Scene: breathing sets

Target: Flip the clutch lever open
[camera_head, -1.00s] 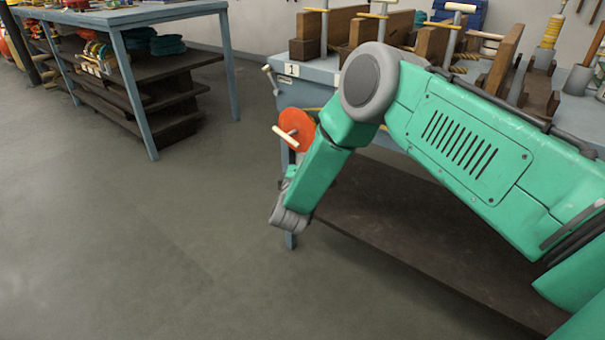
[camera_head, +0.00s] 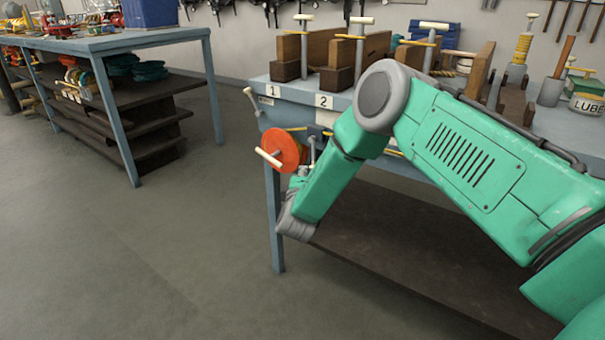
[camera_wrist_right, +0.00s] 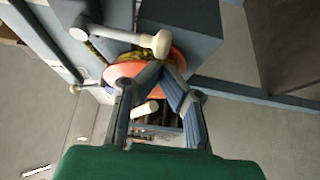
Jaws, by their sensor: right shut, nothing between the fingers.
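An orange disc (camera_head: 285,150) with a pale wooden crank handle (camera_head: 268,158) is at the workbench's front left corner. The disc also shows in the right wrist view (camera_wrist_right: 124,69), with yellow rope behind it. A grey lever with a cream knob (camera_wrist_right: 160,43) crosses above the disc there; it looks like the clutch lever, but no label shows. My right gripper (camera_wrist_right: 162,70) is shut and empty, its fingertips in front of the disc just below the cream knob. Contact cannot be told. In the head view my green right arm mostly hides this gripper. My left gripper is not in view.
The blue-grey workbench (camera_head: 285,92) carries wooden blocks with T-handles (camera_head: 300,48), label plates 1 and 2, and a lube tin (camera_head: 588,105). A grey lever (camera_head: 251,98) sticks out at its left end. A second bench (camera_head: 130,40) stands at left. Floor between is clear.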

